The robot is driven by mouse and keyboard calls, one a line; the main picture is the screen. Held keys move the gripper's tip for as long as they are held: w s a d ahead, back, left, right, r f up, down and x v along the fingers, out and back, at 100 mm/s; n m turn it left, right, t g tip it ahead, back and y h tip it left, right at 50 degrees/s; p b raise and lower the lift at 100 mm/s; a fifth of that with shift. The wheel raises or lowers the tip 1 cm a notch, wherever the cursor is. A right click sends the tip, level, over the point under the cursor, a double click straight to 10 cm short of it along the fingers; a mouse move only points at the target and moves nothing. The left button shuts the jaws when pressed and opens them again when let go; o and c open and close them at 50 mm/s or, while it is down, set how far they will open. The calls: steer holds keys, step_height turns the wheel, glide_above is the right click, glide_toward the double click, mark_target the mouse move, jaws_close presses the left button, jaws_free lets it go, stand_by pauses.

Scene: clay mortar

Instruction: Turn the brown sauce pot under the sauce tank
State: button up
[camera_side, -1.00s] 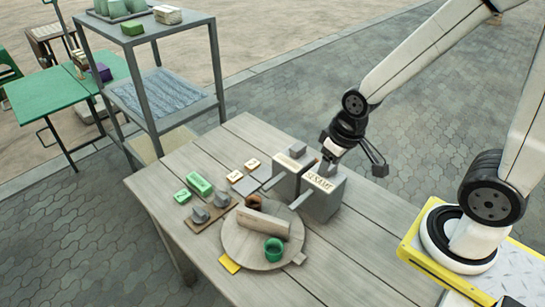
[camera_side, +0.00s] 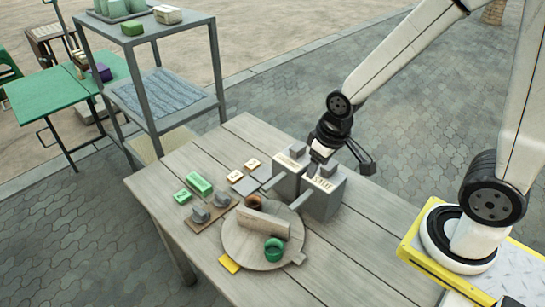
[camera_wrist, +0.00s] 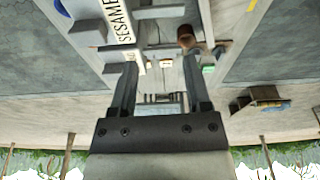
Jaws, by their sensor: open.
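The brown pot (camera_side: 253,201) stands at the back left of a round wooden turntable (camera_side: 238,246), behind an upright board (camera_side: 262,221) that partly hides it. A green pot (camera_side: 273,250) stands on the near side of the board. Two grey tanks are at the turntable's back edge; the nearer one (camera_side: 322,194) is labelled SESAME, and the label on the other tank (camera_side: 288,172) is too blurred to read. My gripper (camera_side: 340,160) is open, just behind and above the tanks, apart from the pots. In the wrist view my gripper (camera_wrist: 160,65) is open and empty, with the brown pot (camera_wrist: 186,36) ahead.
Green blocks (camera_side: 199,183), small labelled blocks (camera_side: 252,163) and a board with grey pieces (camera_side: 200,215) lie left of the tanks. A yellow tab (camera_side: 229,264) sits at the turntable's edge. A metal shelf (camera_side: 150,90) stands at back left. The table's right front is clear.

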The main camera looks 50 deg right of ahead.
steer(key=w+a+f+n+g, duration=0.1)
steer(key=w+a+f+n, duration=0.1)
steer(key=w+a+f, duration=0.3)
steer(key=n+g, duration=0.1)
glide_above(262, 215)
steer(key=f, duration=0.6)
steer(key=shift+s+d+f, duration=0.25)
steer(key=shift+d, duration=0.05)
steer(key=shift+w+a+f, duration=0.15)
steer(key=shift+a+f, duration=0.2)
steer(key=shift+f, duration=0.1)
steer(key=shift+f, duration=0.15)
steer(key=shift+f, duration=3.75)
jaws_close()
